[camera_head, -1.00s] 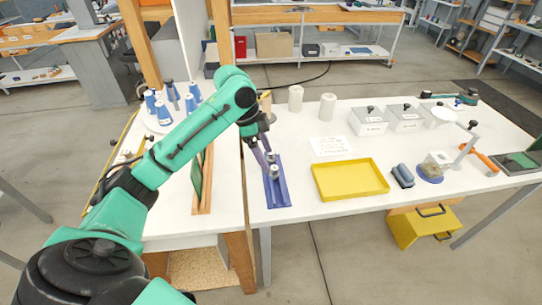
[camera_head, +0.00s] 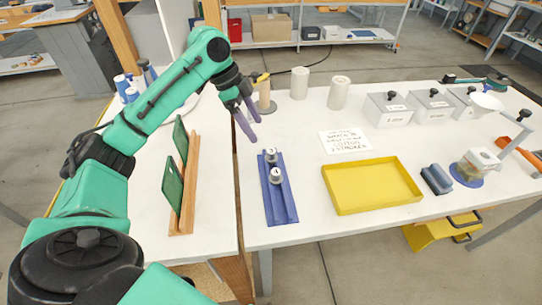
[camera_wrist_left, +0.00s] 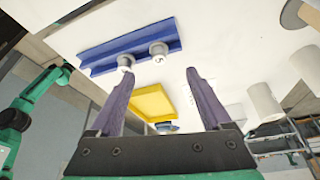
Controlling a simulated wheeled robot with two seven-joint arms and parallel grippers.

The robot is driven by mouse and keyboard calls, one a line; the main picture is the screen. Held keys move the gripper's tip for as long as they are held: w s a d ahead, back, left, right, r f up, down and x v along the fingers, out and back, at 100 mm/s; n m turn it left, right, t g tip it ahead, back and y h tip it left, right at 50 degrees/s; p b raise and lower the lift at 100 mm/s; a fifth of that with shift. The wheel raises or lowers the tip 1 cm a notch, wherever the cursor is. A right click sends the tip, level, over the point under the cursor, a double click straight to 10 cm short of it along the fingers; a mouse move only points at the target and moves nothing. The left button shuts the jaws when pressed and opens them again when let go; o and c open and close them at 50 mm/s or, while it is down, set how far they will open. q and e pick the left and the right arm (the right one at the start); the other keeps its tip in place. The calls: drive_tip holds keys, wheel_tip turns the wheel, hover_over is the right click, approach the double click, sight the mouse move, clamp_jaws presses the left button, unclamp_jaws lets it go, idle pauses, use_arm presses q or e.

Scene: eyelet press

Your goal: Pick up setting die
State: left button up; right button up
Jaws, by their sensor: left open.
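A blue rack (camera_head: 283,203) lies on the white table, left of the yellow tray. Two small metal dies with numbered tops stand on it, a far die (camera_head: 270,156) and a near die (camera_head: 275,175). My left gripper (camera_head: 250,125) is open and empty, behind and left of the rack, apart from both dies. In the left wrist view, the open fingers (camera_wrist_left: 160,98) show with the rack (camera_wrist_left: 105,50) beyond them, and the dies (camera_wrist_left: 159,50) (camera_wrist_left: 126,61) stand on it. My right gripper is not in view.
The yellow tray (camera_head: 331,197) is empty. A wooden rack (camera_head: 188,205) with green boards stands at left. White cylinders (camera_head: 299,83) (camera_head: 339,93) and a tan cylinder (camera_head: 265,95) stand behind. A paper sheet (camera_head: 345,142) lies behind the tray. Lidded bins (camera_head: 388,111) stand at back right.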

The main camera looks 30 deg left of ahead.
sight(270, 150)
use_arm(q)
drive_tip(key=x, duration=0.3)
drive_tip(key=p+x, duration=0.1)
drive_tip(key=x, duration=0.6)
drive_tip(key=shift+d+f+p, duration=0.25)
drive_tip(key=shift+d+p, duration=0.05)
drive_tip(key=shift+d, duration=0.15)
clamp_jaws()
